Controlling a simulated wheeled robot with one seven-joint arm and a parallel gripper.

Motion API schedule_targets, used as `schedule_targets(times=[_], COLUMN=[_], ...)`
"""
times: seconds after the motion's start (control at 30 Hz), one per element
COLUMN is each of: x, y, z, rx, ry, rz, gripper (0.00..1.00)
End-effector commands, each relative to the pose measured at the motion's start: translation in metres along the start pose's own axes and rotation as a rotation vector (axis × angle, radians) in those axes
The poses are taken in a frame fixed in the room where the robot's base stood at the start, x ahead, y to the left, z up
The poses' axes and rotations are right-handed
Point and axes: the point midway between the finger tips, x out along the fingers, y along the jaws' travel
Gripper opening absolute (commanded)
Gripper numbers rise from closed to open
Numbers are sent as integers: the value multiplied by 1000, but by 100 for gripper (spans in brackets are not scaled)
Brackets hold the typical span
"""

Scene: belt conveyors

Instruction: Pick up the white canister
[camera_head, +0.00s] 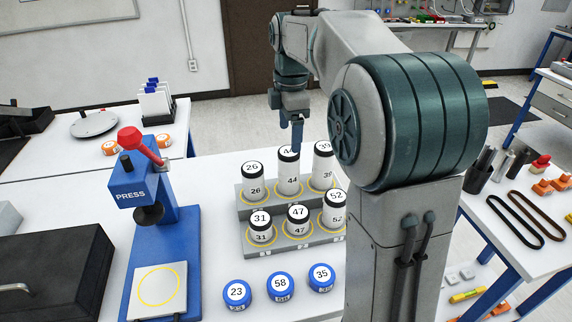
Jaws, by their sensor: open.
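Several white canisters with black-rimmed, numbered tops stand upright in a grey two-step rack (295,248). On the back step are canister 26 (253,186), canister 44 (289,180) and a third canister (323,172) at the right, its number partly unclear. On the front step are canister 31 (261,230), canister 47 (297,224) and canister 52 (335,215), which my arm partly hides. My gripper (297,145) is open and points down at the top of canister 44. A finger overlaps that top in the picture; I cannot tell whether they touch.
A blue press (128,192) with a red-knobbed lever stands left of the rack. Blue pucks 23 (237,292), 58 (281,287) and 35 (321,277) lie in front. A black case (50,262) is at the far left. The white table is clear between press and rack.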

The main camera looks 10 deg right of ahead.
Motion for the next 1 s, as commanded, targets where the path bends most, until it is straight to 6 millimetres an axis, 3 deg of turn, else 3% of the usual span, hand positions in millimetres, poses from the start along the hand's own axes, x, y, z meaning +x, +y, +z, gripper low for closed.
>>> schedule_targets(times=[0.1,0.3,0.7,1.0], x=[-4,0,69,93], y=[18,28,26,27], z=[-1,-2,0,3], rx=[-128,-225,-230,-228], ry=[-1,0,0,0], rz=[-17,-31,-33,-33], gripper=[77,77,77,77])
